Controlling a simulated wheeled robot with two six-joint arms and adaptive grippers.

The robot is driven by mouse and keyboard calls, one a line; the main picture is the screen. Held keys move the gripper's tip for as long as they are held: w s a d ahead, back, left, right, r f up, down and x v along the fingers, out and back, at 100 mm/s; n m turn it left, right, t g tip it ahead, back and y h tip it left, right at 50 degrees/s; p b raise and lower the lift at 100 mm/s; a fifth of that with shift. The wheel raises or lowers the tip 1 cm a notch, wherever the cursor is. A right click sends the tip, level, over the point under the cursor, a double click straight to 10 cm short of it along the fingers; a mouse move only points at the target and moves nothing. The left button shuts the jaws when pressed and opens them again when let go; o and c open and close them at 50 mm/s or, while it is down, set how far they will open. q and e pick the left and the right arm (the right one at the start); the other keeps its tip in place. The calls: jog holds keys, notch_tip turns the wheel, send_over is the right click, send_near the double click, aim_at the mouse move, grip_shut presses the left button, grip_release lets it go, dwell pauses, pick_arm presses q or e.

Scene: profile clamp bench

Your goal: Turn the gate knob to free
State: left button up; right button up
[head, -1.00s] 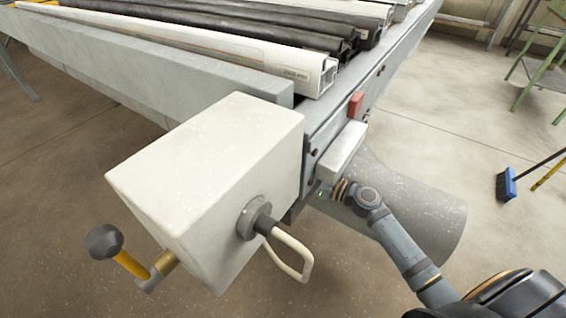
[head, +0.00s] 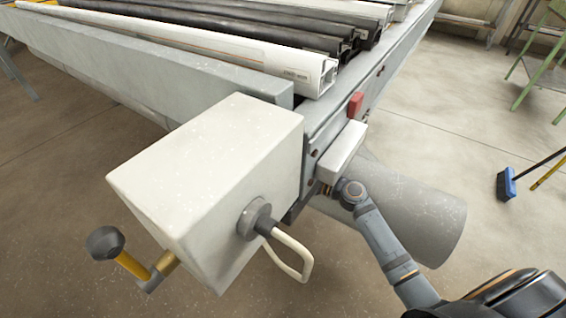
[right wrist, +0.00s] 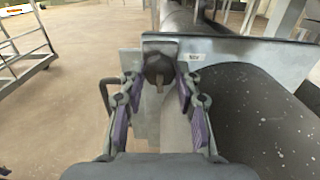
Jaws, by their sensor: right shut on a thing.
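The gate knob (right wrist: 158,66) is a dark round knob with a lighter bar on its face, in the upper middle of the right wrist view. My right gripper (right wrist: 160,84) has its purple-padded fingers on both sides of it and is shut on it. In the head view my right gripper (head: 327,189) is mostly hidden below a pale box (head: 342,150) on the bench end, and the knob cannot be seen there. The knob's marking cannot be read. My left gripper is in neither current view.
A white housing (head: 205,180) with a crank (head: 130,263) and a bent handle (head: 293,256) stands left of my right arm. Profiles (head: 300,68) lie on the bench. A grey cylinder (head: 425,215) lies behind my arm. A broom (head: 507,184) is at right.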

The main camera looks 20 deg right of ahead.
pick_arm(q)
jog(key=w+d+r+b, duration=0.1)
jog(key=d+r+b, duration=0.15)
jog(key=r, duration=0.45)
jog(key=w+d+r+b, duration=0.1)
jog(key=r+b, duration=0.2)
jog(key=r, duration=0.5)
notch_tip(320, 180, down, 5)
jog(key=w+d+t+h+b, duration=0.1)
jog(key=d+t+b, duration=0.1)
jog(key=b, duration=0.3)
jog(key=shift+w+d+t+h, duration=0.25)
jog(key=shift+d+t+h, duration=0.05)
jog(key=shift+h, duration=0.1)
pick_arm(e)
jog(key=shift+f+n, duration=0.1)
jog(key=shift+n, duration=8.9)
pick_arm(q)
jog(key=shift+f, duration=0.1)
pick_arm(e)
jog(key=o, duration=1.2)
jog(key=shift+c, duration=0.2)
